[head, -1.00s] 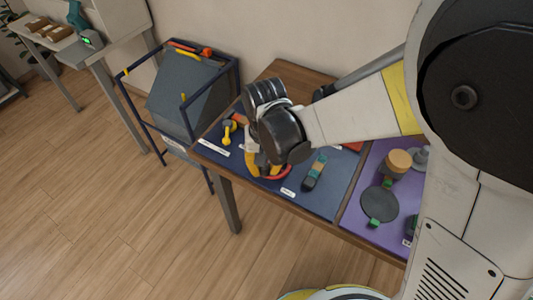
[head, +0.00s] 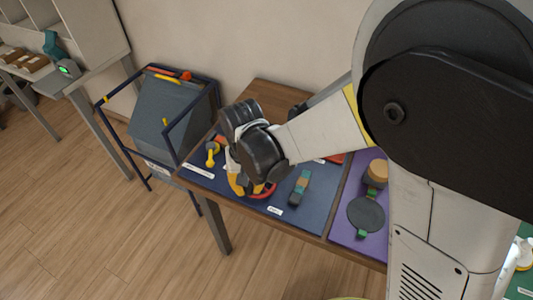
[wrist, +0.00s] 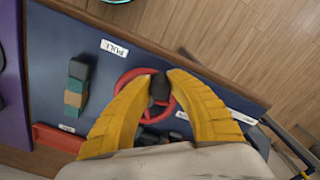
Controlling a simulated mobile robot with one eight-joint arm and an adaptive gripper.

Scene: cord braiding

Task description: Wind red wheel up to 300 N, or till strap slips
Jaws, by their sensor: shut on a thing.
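The red wheel (wrist: 127,77) is a ring on the dark blue mat, with a dark knob (wrist: 159,90) between my fingertips. My gripper (wrist: 160,82) has its two yellow ribbed fingers shut on this knob. In the head view the red wheel (head: 268,192) shows only in part beside my gripper (head: 241,186), under my dark wrist. The wheel's far side and hub are mostly hidden by the fingers. I cannot make out a strap on it or any force reading.
A banded block with a dark end (head: 300,187) lies right of the wheel. A yellow tool (head: 212,153) lies left of it. A white label (wrist: 114,47) reads PULL. A purple mat (head: 345,222) adjoins on the right. A dark blue frame (head: 175,115) stands left of the table.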

